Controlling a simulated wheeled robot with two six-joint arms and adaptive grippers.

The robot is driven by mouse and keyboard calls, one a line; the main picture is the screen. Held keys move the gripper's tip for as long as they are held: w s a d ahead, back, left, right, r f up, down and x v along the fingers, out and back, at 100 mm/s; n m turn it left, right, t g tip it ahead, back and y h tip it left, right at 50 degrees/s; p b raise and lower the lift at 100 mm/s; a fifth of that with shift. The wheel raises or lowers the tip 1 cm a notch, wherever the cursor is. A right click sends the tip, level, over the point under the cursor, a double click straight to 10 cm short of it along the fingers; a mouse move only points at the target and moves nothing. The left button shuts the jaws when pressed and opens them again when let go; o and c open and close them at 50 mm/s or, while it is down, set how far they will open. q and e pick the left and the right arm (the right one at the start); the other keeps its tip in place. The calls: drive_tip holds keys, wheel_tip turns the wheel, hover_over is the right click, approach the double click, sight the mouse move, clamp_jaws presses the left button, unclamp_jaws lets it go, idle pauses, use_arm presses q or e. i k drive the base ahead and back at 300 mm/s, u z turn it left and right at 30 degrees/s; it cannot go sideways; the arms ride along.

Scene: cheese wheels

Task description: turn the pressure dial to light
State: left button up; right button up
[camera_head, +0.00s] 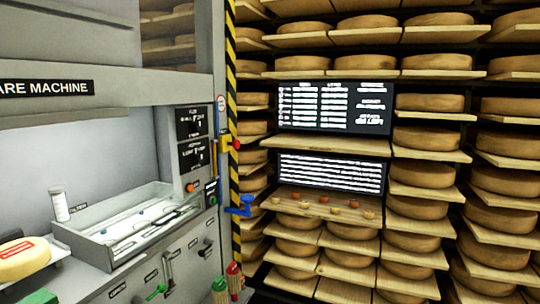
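No part labelled as the pressure dial can be read at this size. A small orange-red knob (192,187) sits on the grey machine's (135,122) right panel, below two dark displays with blurred text. Beside it is a small dark box (211,193) with a lit screen. Several labelled levers line the machine's lower front, including a grey lever (169,267) and a green-handled one (156,292); their labels are too small to read. Which control is the pressure dial, and its setting, I cannot tell. Neither of my grippers is in view.
A blue handle (240,206) and a red one (230,146) stick out by the yellow-black striped post (232,90). A cheese wheel (22,259) sits at left. Shelves of cheese (428,174) fill the right.

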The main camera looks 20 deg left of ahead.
sight(199, 158)
drive_tip(key=z, duration=0.6)
drive_tip(key=i, duration=2.3)
drive_tip(key=u, duration=1.2)
drive_tip(key=i, duration=0.95)
drive_tip(key=u, duration=0.9)
